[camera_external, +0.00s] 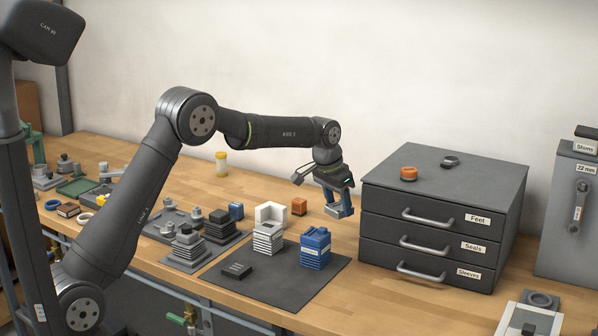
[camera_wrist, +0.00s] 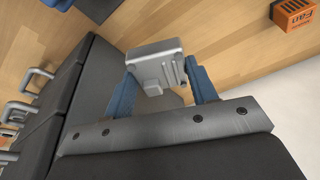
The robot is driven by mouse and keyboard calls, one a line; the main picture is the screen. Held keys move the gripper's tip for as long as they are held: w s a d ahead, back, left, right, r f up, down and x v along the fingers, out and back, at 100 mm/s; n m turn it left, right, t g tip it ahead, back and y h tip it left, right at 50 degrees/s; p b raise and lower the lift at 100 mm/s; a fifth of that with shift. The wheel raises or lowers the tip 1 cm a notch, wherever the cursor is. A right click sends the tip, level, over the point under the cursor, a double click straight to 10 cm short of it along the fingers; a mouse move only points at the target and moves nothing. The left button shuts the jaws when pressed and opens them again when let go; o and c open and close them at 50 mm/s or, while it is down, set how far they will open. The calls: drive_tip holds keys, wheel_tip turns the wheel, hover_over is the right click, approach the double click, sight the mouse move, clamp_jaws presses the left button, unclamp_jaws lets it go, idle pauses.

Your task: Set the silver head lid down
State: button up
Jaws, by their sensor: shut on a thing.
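The silver head lid (camera_wrist: 157,62) sits between the blue fingers of my gripper (camera_wrist: 164,88) in the wrist view, a boxy metal piece with a small square boss and ribs on one side. My gripper (camera_external: 339,209) is shut on it. In the external view the gripper points down just left of the drawer cabinet, and the lid is too small there to make out clearly. Whether the lid touches the bench is unclear.
The dark drawer cabinet (camera_external: 432,211) stands close on the right. A dark mat (camera_external: 285,291) holds a blue ribbed unit (camera_external: 315,250) and a white-topped one (camera_external: 268,232). An orange box (camera_external: 299,206) stands behind. Bare wood (camera_wrist: 225,45) shows beyond the lid.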

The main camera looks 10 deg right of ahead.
sight(332, 209)
wheel_tip(332, 209, down, 8)
drive_tip(key=shift+f, duration=0.25)
drive_tip(key=shift+f, duration=0.1)
drive_tip(key=o, duration=1)
drive_tip(key=shift+o, duration=0.2)
drive_tip(key=v, duration=1.2)
